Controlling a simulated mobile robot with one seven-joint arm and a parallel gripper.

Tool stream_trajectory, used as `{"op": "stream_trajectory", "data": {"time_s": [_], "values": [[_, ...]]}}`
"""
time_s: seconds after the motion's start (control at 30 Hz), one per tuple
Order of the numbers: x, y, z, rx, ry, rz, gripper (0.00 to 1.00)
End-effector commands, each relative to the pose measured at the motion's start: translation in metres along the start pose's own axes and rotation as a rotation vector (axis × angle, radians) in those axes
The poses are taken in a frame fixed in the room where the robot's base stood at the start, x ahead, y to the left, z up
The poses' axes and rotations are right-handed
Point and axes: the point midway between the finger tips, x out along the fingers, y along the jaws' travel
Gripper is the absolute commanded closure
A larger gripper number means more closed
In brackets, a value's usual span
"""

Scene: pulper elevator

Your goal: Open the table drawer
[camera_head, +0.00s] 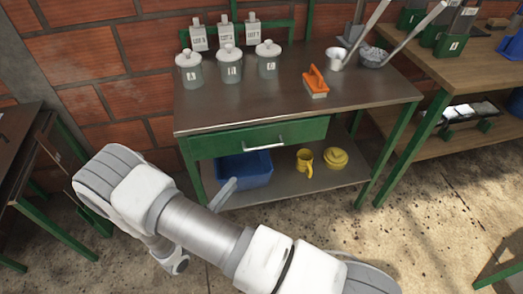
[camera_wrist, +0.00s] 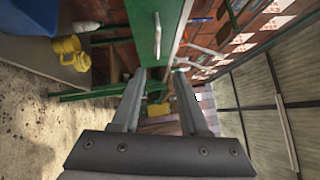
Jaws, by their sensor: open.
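The table (camera_head: 330,95) has a dark grey top and green legs. Its green drawer (camera_head: 225,144) sits under the front edge and looks shut, with a pale bar handle (camera_head: 265,146) across its front. In the wrist view, turned sideways, the drawer front (camera_wrist: 146,50) and its handle (camera_wrist: 157,36) show at the top centre. My gripper (camera_wrist: 158,76) is open and empty, with its fingers apart and short of the handle. In the head view, a grey finger-like part shows below the drawer's left part; my arm hides the rest of the gripper.
Lidded jars (camera_head: 230,66) and an orange-handled tool (camera_head: 315,82) stand on the tabletop. A blue bin (camera_head: 255,170), a yellow mug (camera_head: 304,161) and a yellow pot (camera_head: 336,158) sit on the lower shelf (camera_head: 285,190). Other tables stand left and right. Floor in front is clear.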

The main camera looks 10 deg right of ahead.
Motion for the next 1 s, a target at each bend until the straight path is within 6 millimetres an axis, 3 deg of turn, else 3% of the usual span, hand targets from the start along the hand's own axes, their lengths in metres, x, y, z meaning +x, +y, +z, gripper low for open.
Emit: {"op": "stream_trajectory", "data": {"time_s": [0.13,0.27,0.8,1.0], "values": [[0.0,0.008,0.001,-0.028,-0.031,-0.007,0.56],[0.017,0.008,0.001,-0.028,-0.029,-0.008,0.56],[0.132,0.007,0.004,-0.026,-0.026,-0.006,0.56],[0.159,0.007,0.005,-0.025,-0.027,-0.005,0.56]]}}
